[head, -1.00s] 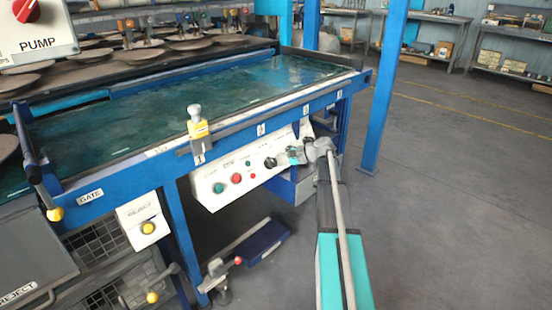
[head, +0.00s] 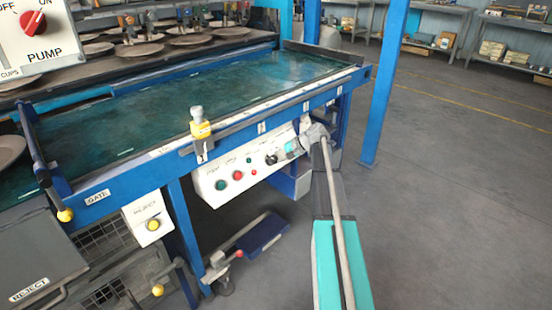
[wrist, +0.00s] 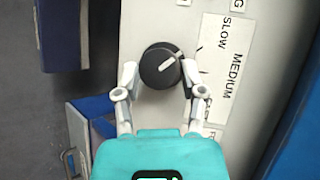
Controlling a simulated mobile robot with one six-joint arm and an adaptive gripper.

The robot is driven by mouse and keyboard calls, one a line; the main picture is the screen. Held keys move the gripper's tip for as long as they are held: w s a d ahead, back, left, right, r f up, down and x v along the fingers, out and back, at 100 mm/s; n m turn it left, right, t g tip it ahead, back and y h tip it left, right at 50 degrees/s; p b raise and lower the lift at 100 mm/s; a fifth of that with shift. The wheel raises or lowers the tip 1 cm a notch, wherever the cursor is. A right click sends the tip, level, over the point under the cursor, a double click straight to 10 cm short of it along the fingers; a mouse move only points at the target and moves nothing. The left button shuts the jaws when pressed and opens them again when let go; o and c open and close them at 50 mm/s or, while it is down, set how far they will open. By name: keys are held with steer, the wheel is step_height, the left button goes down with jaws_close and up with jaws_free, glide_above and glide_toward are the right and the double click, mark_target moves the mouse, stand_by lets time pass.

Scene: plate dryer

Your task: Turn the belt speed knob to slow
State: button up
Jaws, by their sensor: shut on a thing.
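The belt speed knob (wrist: 160,65) is round and black with a white pointer line. In the wrist view its pointer aims to the upper right, toward the mark beside the word SLOW on the white label plate (wrist: 224,70). MEDIUM is printed farther down the plate, and the word below it is mostly hidden. My gripper (wrist: 159,80) is shut on the knob, one pale finger at each side. In the head view the dark knob (head: 271,159) shows small on the white control panel (head: 222,184), just left of my teal gripper (head: 291,147).
Green and red buttons (head: 237,175) sit left of the knob on the panel. The blue table rail (head: 240,132) runs just above it. A blue post (head: 385,85) stands to the right. Open grey floor (head: 450,200) lies right of my arm.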

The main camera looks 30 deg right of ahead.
steer(key=shift+s+a, duration=0.1)
steer(key=shift+s, duration=0.05)
steer(key=o, duration=1.1)
steer(key=shift+f, duration=0.1)
steer(key=shift+o, duration=0.2)
steer(key=shift+w, duration=0.2)
steer(key=shift+s, duration=0.1)
